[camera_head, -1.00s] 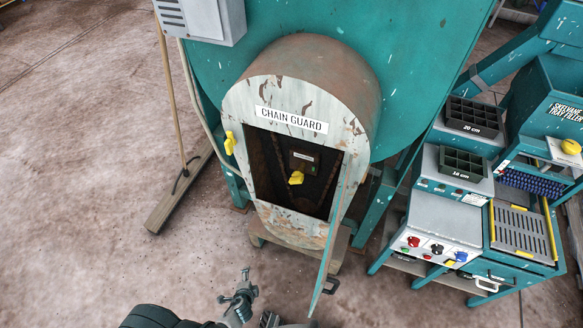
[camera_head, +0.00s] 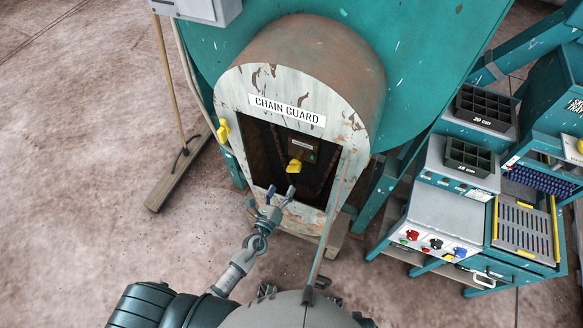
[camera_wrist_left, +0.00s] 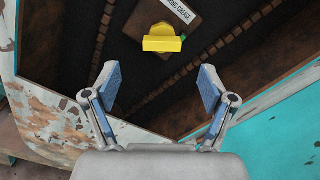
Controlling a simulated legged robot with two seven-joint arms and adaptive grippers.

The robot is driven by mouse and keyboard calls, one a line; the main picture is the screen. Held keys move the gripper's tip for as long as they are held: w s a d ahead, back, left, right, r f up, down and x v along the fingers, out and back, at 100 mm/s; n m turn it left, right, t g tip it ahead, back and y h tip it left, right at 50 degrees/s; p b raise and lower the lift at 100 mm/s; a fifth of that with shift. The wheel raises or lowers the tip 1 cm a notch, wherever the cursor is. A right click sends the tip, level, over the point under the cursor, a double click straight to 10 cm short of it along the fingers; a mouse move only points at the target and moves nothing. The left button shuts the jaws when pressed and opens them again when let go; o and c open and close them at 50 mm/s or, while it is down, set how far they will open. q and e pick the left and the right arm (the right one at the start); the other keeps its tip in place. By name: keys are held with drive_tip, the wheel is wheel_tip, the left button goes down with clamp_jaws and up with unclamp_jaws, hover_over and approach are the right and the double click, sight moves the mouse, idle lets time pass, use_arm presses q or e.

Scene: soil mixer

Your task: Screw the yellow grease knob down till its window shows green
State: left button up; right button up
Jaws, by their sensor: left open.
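The yellow grease knob (camera_head: 294,166) sits on a dark block inside the open front of the chain guard (camera_head: 352,135). In the left wrist view the knob (camera_wrist_left: 162,43) is ahead of the fingers, its bar lying nearly level. A small bit of green shows at its right edge; I cannot tell whether this is the window. My left gripper (camera_head: 281,191) is open and empty just below the knob in the head view, at the guard's opening. Its two fingertips (camera_wrist_left: 159,82) are wide apart and do not touch the knob. My right gripper is not in view.
The guard's rusty lower rim (camera_wrist_left: 75,125) lies close by the left gripper. Another yellow handle (camera_head: 222,131) is on the guard's left outer side. A broom (camera_head: 170,178) leans at the left. A teal machine with buttons and trays (camera_head: 450,225) stands at the right.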

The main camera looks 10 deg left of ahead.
sight(292, 171)
use_arm(q)
drive_tip(key=w, duration=0.2)
drive_tip(key=w+d, duration=0.1)
drive_tip(key=w, duration=0.2)
drive_tip(key=w+d, duration=0.1)
drive_tip(key=w, duration=0.2)
drive_tip(key=shift+w+d, duration=0.1)
drive_tip(key=shift+w, duration=0.6)
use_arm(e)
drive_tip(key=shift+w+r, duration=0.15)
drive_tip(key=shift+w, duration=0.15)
use_arm(q)
drive_tip(key=c, duration=1.1)
drive_tip(key=shift+c, duration=0.3)
drive_tip(key=shift+n+b, duration=0.4)
drive_tip(key=shift+n, duration=0.1)
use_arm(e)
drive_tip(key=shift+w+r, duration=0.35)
